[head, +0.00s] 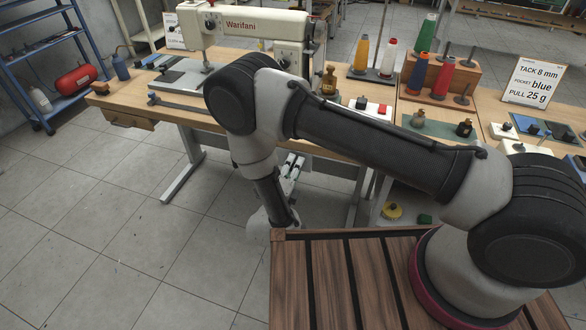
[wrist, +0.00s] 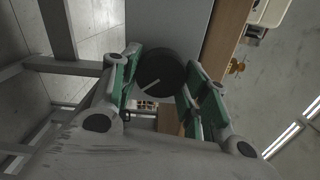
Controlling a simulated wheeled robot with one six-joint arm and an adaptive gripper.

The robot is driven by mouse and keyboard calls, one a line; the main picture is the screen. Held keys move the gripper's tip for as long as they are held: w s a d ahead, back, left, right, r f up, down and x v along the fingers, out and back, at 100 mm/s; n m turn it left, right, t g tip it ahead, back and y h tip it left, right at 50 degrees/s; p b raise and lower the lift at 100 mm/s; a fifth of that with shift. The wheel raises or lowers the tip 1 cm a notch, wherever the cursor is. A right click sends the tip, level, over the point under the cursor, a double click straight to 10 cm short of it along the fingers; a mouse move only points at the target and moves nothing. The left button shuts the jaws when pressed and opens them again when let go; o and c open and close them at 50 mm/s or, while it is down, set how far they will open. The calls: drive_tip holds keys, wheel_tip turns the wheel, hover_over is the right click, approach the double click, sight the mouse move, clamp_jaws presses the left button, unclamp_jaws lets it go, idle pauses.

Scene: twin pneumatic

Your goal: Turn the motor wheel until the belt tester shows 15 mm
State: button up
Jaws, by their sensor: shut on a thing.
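The motor wheel (wrist: 160,72) is a dark round disc with a pale line on its face, in the upper middle of the wrist view. My gripper (wrist: 161,80) has its two green-padded fingers on either side of the wheel and is shut on it. In the head view my gripper (head: 293,165) shows below the edge of the sewing table, pointing in under it. The wheel is hidden there by the table and my arm. I cannot make out the belt tester or any reading in either view.
The sewing machine (head: 245,30) stands on the wooden table (head: 110,98), whose legs (head: 183,175) stand near my gripper. Thread cones (head: 391,55) and a card (head: 533,82) stand to the right. A blue shelf (head: 40,60) is at left. The floor (head: 100,220) at left is clear.

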idle(0.3)
drive_tip(key=o, duration=1)
drive_tip(key=shift+a, duration=0.1)
drive_tip(key=o, duration=0.3)
wheel_tip(320, 180, up, 9)
drive_tip(key=shift+s+r, duration=0.15)
drive_tip(key=shift+r, duration=0.2)
drive_tip(key=shift+c, duration=1.4)
drive_tip(key=shift+r, duration=0.2)
